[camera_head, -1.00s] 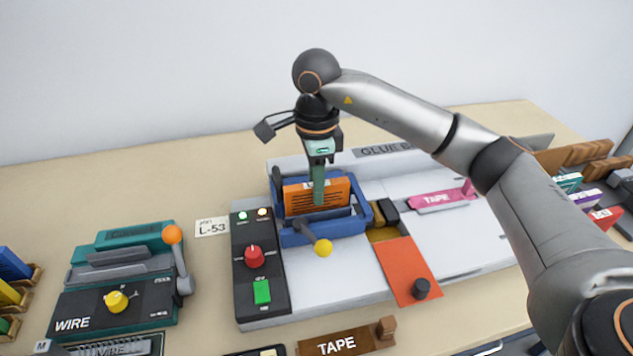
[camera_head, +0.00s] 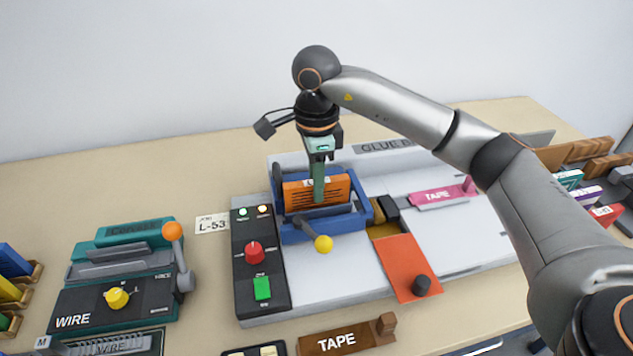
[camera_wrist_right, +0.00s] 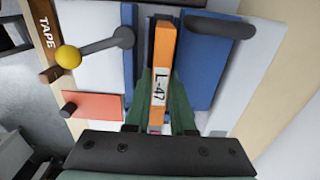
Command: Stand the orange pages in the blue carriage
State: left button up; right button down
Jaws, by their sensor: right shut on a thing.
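The orange pages (camera_head: 334,191) are a block standing upright in the blue carriage (camera_head: 318,229), between its walls. In the right wrist view the pages (camera_wrist_right: 163,57) show their narrow edge with a label reading L-47, between the blue sides of the carriage (camera_wrist_right: 203,62). My right gripper (camera_head: 319,192) points down from above, its green fingers shut on the pages. In the right wrist view its two fingers (camera_wrist_right: 160,108) lie on either side of the block. The bottom of the pages is hidden by the carriage front. My left gripper is out of view.
A lever with a yellow knob (camera_head: 324,244) is at the carriage front. A black control panel (camera_head: 258,262) with a red knob stands left. A teal WIRE machine (camera_head: 120,285) is farther left.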

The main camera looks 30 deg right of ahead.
jog(key=shift+f+b, duration=0.45)
jog(key=shift+f, duration=0.1)
dwell(0.4)
jog(key=c, duration=1)
grip_release()
jog(key=shift+c, duration=0.2)
